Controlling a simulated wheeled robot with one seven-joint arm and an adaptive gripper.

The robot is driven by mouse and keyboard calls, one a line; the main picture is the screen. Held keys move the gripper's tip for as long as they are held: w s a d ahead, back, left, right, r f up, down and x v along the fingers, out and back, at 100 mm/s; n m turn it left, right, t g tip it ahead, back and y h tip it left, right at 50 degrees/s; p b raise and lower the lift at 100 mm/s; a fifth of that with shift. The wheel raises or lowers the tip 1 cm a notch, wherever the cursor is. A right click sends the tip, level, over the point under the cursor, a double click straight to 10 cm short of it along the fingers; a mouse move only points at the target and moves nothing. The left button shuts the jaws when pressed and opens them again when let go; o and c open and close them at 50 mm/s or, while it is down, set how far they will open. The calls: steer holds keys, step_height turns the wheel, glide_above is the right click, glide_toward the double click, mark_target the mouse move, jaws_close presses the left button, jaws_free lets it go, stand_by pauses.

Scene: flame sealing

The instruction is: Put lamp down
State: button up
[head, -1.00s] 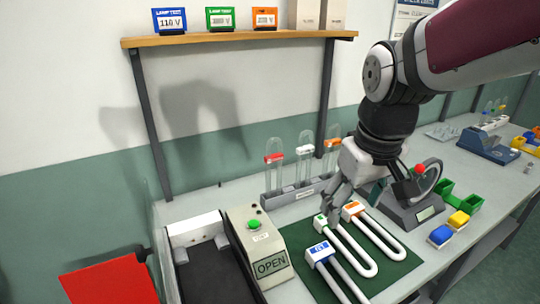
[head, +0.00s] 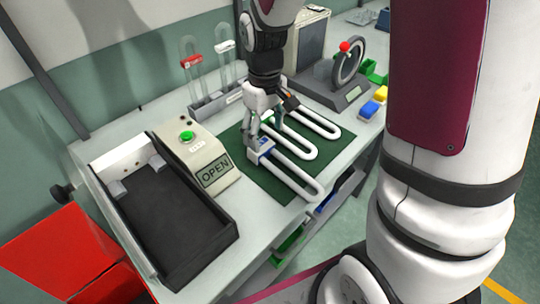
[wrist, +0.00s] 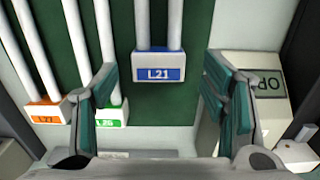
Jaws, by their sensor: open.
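Three U-shaped lamps lie on the green mat (head: 262,183). The blue-labelled lamp L21 (wrist: 159,66) is nearest the tray; it also shows in the head view (head: 293,174). The green-labelled lamp (wrist: 112,112) lies beside it, and the orange-labelled lamp (wrist: 45,112) beyond that. My gripper (wrist: 160,84) is open and empty, fingers spread wide. In the wrist view the base of L21 shows in line with the gap between the fingertips. In the head view my gripper (head: 260,131) is over the lamps' base ends and partly covers them. I cannot tell its exact height.
A black tray (head: 207,255) and a box reading OPEN (head: 229,157) with a green button stand to the left. A rack (head: 204,109) of clear tubes stands behind the mat. A round-dial device (head: 323,92) and small coloured bins (head: 375,73) are at the back right.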

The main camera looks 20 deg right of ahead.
mark_target(266, 148)
steer(key=shift+w+f, duration=0.15)
steer(key=shift+f, duration=3.8)
steer(key=c, duration=1.1)
steer(key=shift+c, duration=0.3)
steer(key=shift+r, duration=0.15)
steer(key=shift+r, duration=0.6)
step_height(266, 148, up, 2)
steer(key=shift+r, duration=0.25)
steer(key=s, duration=0.4)
steer(key=s+p, duration=0.1)
steer(key=s, duration=0.3)
steer(key=s+d+r+p, duration=0.1)
steer(key=s, duration=0.4)
steer(key=shift+s+r, duration=0.1)
steer(key=s+p, duration=0.2)
steer(key=p, duration=0.3)
steer(key=shift+s, duration=0.35)
